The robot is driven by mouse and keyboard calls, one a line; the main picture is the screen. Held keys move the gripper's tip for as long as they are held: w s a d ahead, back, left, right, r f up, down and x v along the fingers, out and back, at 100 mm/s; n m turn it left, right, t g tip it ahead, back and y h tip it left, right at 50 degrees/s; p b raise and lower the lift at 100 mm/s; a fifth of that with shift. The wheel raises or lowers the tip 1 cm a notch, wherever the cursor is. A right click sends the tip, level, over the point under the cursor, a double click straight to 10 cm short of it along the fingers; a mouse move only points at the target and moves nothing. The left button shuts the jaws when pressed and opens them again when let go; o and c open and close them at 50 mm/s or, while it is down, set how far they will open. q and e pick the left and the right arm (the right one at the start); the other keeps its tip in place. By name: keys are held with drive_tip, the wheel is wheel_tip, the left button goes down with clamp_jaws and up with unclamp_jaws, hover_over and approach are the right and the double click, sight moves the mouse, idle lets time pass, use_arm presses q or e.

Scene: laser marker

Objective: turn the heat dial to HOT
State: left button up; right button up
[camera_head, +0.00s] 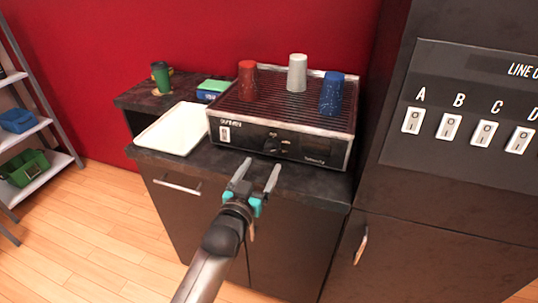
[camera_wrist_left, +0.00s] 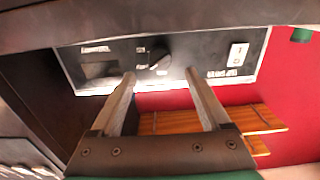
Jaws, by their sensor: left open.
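A dark machine (camera_head: 315,152) with a ribbed top stands on the counter. Its front panel carries a black dial (camera_head: 271,145) near the middle; the dial also shows in the left wrist view (camera_wrist_left: 159,59). Small labels sit beside the dial, too small to read, so I cannot tell its setting. My left gripper (camera_head: 259,170) is open and empty in front of the panel, below the dial in the head view. In the left wrist view its fingertips (camera_wrist_left: 160,75) point toward the panel, one on either side of the dial's position, apparently short of it. My right gripper is not in view.
A white rocker switch (camera_head: 224,133) is on the panel's left. Red (camera_head: 247,80), grey (camera_head: 297,73) and blue (camera_head: 332,93) cups stand on the machine. A white tray (camera_head: 146,137) lies left of it. A cabinet with lettered switches (camera_head: 448,126) stands right. Space before the panel is clear.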

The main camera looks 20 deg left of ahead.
sight(269, 152)
use_arm(q)
drive_tip(key=shift+w+d+b, duration=0.15)
drive_tip(key=shift+w+b, duration=0.5)
drive_tip(key=shift+w, duration=2.75)
drive_tip(key=shift+c, duration=0.2)
clamp_jaws()
